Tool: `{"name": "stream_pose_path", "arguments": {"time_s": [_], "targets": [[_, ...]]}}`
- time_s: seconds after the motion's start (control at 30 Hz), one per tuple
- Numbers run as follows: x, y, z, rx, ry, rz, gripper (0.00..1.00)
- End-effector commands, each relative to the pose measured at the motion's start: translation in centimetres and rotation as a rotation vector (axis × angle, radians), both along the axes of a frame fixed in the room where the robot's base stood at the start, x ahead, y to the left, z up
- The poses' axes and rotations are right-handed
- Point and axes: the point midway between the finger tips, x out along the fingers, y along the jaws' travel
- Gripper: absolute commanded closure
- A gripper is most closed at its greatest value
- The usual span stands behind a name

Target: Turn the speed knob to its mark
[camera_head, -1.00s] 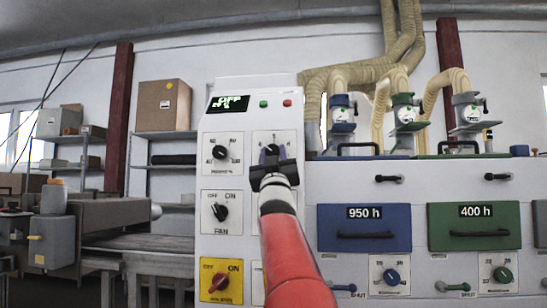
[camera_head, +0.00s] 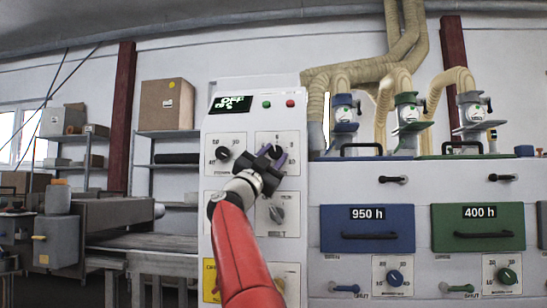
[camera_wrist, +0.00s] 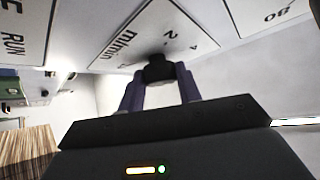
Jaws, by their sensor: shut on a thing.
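The speed knob (camera_wrist: 160,68) is a small black knob on a white dial plate (camera_wrist: 130,48), with numbers and "m/min" lettering, in the wrist view. In the head view this dial plate (camera_head: 291,142) is at the upper right of the white control panel, and the knob is mostly hidden by my gripper. My gripper (camera_head: 273,154) is shut on the knob, one purple finger on each side; it also shows in the wrist view (camera_wrist: 160,82). It is tilted, with the red arm coming from below left. The knob's pointer and the mark cannot be made out.
Another black knob (camera_head: 223,153) is close on the left. A grey knob (camera_head: 277,213) sits just below, right of my arm. Blue (camera_head: 340,215) and green drawers (camera_head: 500,212) stand right.

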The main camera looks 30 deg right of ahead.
Motion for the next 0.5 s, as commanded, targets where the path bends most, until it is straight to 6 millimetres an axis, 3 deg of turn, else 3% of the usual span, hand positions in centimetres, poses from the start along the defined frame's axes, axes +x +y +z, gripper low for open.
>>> {"name": "stream_pose_path", "arguments": {"time_s": [0.5], "targets": [[0.02,0.03,-0.05,0.091,-0.063,0.001,0.89]]}}
